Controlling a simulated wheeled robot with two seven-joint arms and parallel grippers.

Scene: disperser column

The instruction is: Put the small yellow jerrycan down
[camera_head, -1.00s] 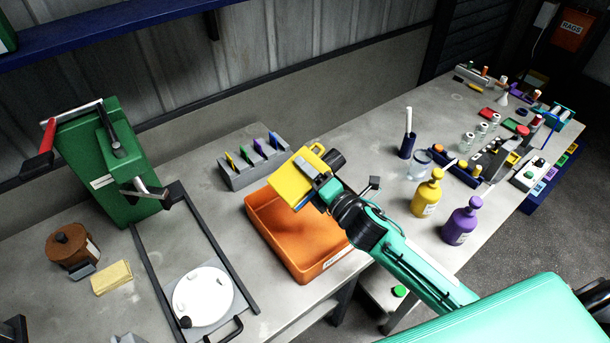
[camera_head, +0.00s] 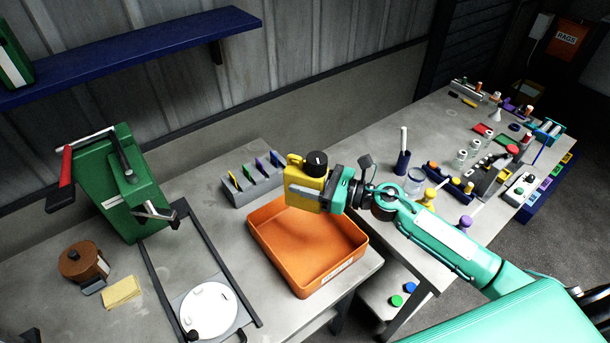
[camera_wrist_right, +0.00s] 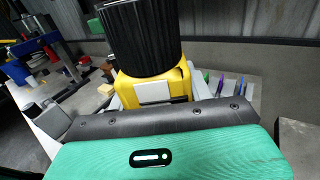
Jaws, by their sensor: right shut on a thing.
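The small yellow jerrycan (camera_head: 305,186) with a black cap is in my right gripper (camera_head: 322,190), above the back right part of the orange tray. It looks roughly upright in the head view. In the right wrist view the yellow jerrycan (camera_wrist_right: 150,88) sits close in front of the gripper, its large black ribbed cap toward the camera. My right gripper is shut on it. The jerrycan's underside and the gap to the tray are hard to judge. My left gripper is not in view.
The orange tray (camera_head: 283,270) looks empty. Behind it stands a grey rack (camera_head: 240,192) with coloured tabs. A green machine (camera_head: 130,195) and a white round lid (camera_head: 208,310) are to the left. Purple and yellow pump bottles stand partly behind my right arm.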

